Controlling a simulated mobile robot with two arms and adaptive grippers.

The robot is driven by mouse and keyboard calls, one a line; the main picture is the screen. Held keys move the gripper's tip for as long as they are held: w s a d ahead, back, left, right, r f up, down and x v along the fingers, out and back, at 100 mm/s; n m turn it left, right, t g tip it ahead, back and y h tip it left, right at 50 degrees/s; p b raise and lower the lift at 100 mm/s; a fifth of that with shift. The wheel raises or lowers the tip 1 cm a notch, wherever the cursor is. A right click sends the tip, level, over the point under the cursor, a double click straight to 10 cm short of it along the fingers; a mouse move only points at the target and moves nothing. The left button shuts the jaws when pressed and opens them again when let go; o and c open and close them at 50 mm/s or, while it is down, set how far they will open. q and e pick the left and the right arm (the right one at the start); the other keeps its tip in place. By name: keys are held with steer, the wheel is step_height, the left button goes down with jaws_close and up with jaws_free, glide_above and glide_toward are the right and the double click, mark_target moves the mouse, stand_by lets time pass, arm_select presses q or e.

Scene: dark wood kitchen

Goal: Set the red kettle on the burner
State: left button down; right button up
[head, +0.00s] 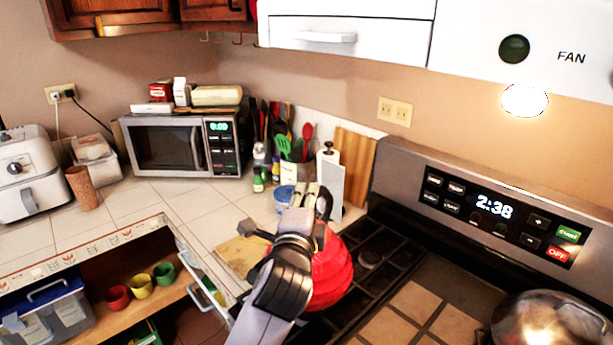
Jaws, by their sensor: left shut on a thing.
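The red kettle (334,272) is in the lower middle of the head view, at the left side of the stove (399,262). My left gripper (315,205) is over the top of the kettle and shut on it; my wrist and arm cover the kettle's left part. The kettle looks upright over the black grates at the stove's left edge. I cannot tell whether its base touches the grate. A burner (370,257) shows just right of the kettle. My right gripper is not in view.
A steel pot (548,322) stands at the stove's lower right. A tiled cover (412,303) lies across the stove's middle. A paper towel holder (330,180) and a wooden board (355,165) stand behind the kettle.

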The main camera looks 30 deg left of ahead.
arm_select(q)
step_height(320, 180, down, 4)
steer(key=shift+f, duration=0.1)
step_height(320, 180, down, 4)
steer(key=shift+d+f, duration=0.1)
steer(key=shift+f, duration=0.15)
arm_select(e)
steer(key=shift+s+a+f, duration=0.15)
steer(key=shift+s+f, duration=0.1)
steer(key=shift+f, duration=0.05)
arm_select(q)
steer(key=shift+b, duration=0.3)
steer(key=c, duration=1.8)
jaws_free()
steer(key=shift+f, duration=0.35)
steer(key=o, duration=0.4)
steer(key=shift+s+r, duration=0.1)
steer(key=shift+s, duration=0.1)
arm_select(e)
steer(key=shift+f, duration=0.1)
